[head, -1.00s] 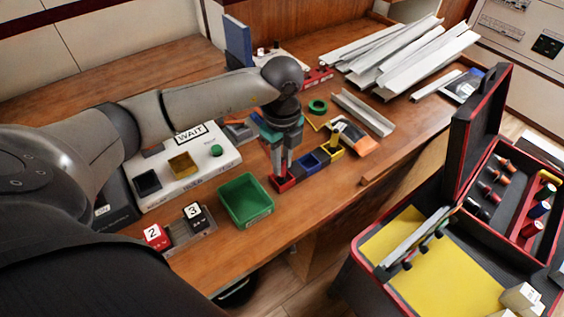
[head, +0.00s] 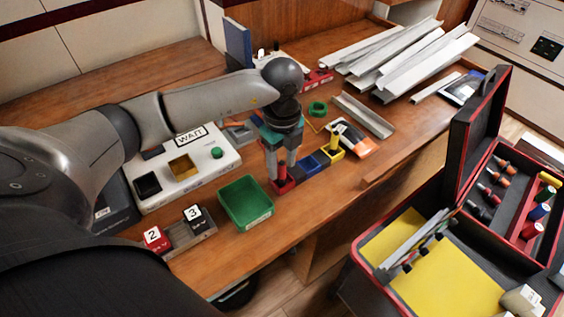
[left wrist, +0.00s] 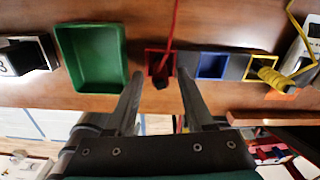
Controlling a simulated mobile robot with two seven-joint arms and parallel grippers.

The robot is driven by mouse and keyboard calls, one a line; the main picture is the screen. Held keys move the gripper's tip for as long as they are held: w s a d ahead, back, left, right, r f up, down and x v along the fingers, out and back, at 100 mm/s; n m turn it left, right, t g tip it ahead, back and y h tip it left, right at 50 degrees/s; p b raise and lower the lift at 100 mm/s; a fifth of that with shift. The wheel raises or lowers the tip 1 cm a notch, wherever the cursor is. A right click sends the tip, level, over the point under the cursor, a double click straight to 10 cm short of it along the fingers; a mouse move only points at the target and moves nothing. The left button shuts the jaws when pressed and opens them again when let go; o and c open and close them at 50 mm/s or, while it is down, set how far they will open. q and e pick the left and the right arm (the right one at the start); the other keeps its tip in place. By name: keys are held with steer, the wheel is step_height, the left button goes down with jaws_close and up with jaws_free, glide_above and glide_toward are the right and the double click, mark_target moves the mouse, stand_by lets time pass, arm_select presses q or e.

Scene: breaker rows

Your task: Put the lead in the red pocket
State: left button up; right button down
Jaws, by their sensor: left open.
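The red pocket (head: 284,186) is at the left end of a row of small pockets on the bench. It also shows in the left wrist view (left wrist: 150,66). A red lead (left wrist: 175,22) runs down to it, and its dark red end (left wrist: 161,82) appears to lie inside the pocket, though its depth is hard to tell. My left gripper (head: 282,178) points down over the red pocket. Its fingers (left wrist: 158,97) are open and apart, one on each side of the lead's end. My right gripper is not in view.
A blue pocket (left wrist: 213,66) and a yellow pocket (head: 334,155) holding a yellow coiled lead (left wrist: 272,76) stand to the right. A green bin (head: 246,202) is close on the left. An open black case (head: 364,247) stands at front right.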

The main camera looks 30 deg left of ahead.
arm_select(q)
step_height(320, 180, up, 7)
steer(key=shift+w+r+p, duration=0.1)
steer(key=shift+r+p, duration=0.05)
steer(key=shift+p, duration=0.8)
step_height(320, 180, up, 4)
steer(key=shift+r+p, duration=0.25)
steer(key=shift+p, duration=0.15)
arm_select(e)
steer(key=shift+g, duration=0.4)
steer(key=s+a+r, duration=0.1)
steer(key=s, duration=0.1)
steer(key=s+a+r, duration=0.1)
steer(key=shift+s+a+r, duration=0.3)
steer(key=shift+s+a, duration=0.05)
